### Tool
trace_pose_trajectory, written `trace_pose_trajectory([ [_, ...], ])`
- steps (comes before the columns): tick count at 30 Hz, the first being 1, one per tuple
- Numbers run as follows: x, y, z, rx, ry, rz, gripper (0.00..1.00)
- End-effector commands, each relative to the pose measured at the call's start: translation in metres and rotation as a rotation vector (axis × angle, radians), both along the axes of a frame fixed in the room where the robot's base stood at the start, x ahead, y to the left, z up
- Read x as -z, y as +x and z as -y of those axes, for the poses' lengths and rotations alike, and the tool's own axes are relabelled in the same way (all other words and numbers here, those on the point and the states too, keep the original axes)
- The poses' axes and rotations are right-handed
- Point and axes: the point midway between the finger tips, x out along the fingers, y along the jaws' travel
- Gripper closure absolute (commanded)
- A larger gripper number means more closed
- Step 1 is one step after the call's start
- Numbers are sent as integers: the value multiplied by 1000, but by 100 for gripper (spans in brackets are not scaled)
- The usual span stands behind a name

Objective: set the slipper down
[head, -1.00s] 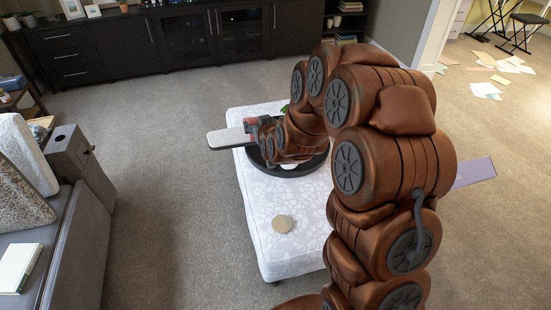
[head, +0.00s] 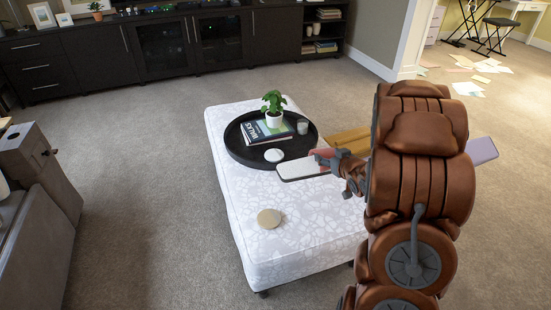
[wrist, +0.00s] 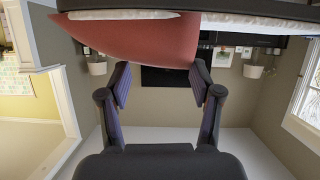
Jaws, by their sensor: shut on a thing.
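My gripper (head: 338,162) is shut on a slipper with a red upper (head: 325,154) and a pale, flat sole part with a dark edge (head: 299,172). In the wrist view the red upper (wrist: 140,38) lies across the top, at the fingertips of my gripper (wrist: 160,78). The slipper is held above the right side of a white patterned ottoman (head: 247,215), its pale end pointing left. I cannot tell its exact height. My arm hides part of the ottoman's right side.
On the ottoman stand a round black tray (head: 234,150) with a book (head: 255,136), potted plant (head: 273,119) and cup, a white round thing (head: 274,155) and a beige disc (head: 269,218). A tan board-like thing (head: 348,138) shows behind my gripper. Carpet left (head: 140,190) is clear.

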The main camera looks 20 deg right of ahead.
Motion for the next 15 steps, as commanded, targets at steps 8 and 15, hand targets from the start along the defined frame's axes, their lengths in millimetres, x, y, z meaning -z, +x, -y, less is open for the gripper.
trace_pose_trajectory([
  [8,90,-59,43,13,-15,-3,100],
  [15,123,-90,56,17,-20,1,100],
])
